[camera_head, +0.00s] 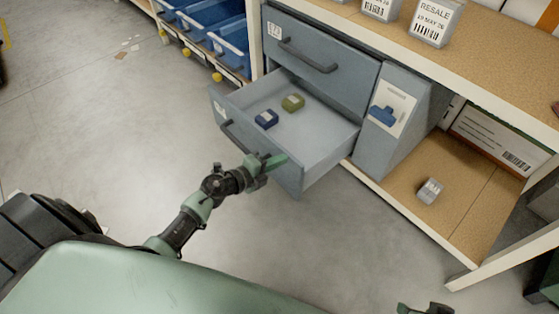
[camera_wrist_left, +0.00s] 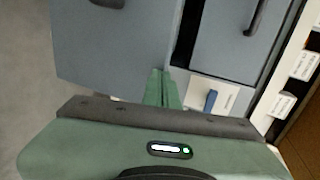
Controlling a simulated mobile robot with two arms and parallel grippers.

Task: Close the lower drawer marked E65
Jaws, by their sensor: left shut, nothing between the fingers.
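The lower drawer (camera_head: 285,174) of the grey-blue cabinet is pulled out. Its front carries a dark handle and a small white label too small to read.
The upper drawer (camera_head: 325,62) above is shut. A small silvery box (camera_head: 429,190) lies on the low shelf. Blue bins (camera_head: 228,40) stand at the back left.

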